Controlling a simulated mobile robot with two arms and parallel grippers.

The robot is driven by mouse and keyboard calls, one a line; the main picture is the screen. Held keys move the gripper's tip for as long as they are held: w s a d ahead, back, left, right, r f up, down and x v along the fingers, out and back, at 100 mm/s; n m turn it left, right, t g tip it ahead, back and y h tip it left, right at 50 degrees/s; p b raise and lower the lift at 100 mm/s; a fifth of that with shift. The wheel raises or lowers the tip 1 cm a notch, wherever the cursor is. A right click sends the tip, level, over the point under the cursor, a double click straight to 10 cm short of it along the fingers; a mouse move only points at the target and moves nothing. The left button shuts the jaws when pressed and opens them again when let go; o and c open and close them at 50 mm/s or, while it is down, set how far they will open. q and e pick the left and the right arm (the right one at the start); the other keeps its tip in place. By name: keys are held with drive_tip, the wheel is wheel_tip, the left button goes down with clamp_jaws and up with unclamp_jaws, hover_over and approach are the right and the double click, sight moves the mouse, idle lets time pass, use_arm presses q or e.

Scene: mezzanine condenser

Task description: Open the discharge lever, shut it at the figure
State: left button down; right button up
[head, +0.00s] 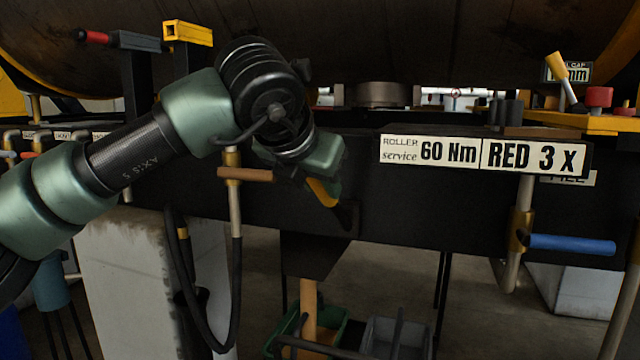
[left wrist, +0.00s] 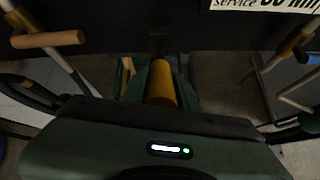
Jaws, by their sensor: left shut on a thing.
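My left gripper (head: 330,200) is in the middle of the head view, in front of the dark beam. It is shut on a yellow handle (head: 321,191), mostly hidden by the gripper. In the left wrist view the handle (left wrist: 161,84) shows as a yellow cylinder pointing away from the green gripper body. I take it for the discharge lever, but no label on it shows. A dark chute (head: 312,256) hangs below the gripper. No readable gauge figure shows. My right gripper is not in view.
Signs on the beam read "ROLLER service 60 Nm" (head: 429,151) and "RED 3 x" (head: 532,156). A blue-handled valve (head: 572,244) sticks out at right, a wooden-handled one (head: 246,174) left of the gripper. A yellow-tipped lever (head: 557,66) stands at upper right. A green bin (head: 333,335) and grey bin (head: 395,336) are below.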

use_arm(q)
drive_tip(key=shift+f, duration=0.3)
drive_tip(key=c, duration=1.2)
unclamp_jaws()
drive_tip(key=shift+o, duration=0.5)
drive_tip(key=shift+w, duration=0.2)
drive_tip(key=shift+r, duration=0.1)
drive_tip(key=shift+s+r, duration=0.1)
drive_tip(key=v, duration=0.7)
drive_tip(key=shift+s, duration=0.3)
drive_tip(key=shift+r, duration=0.1)
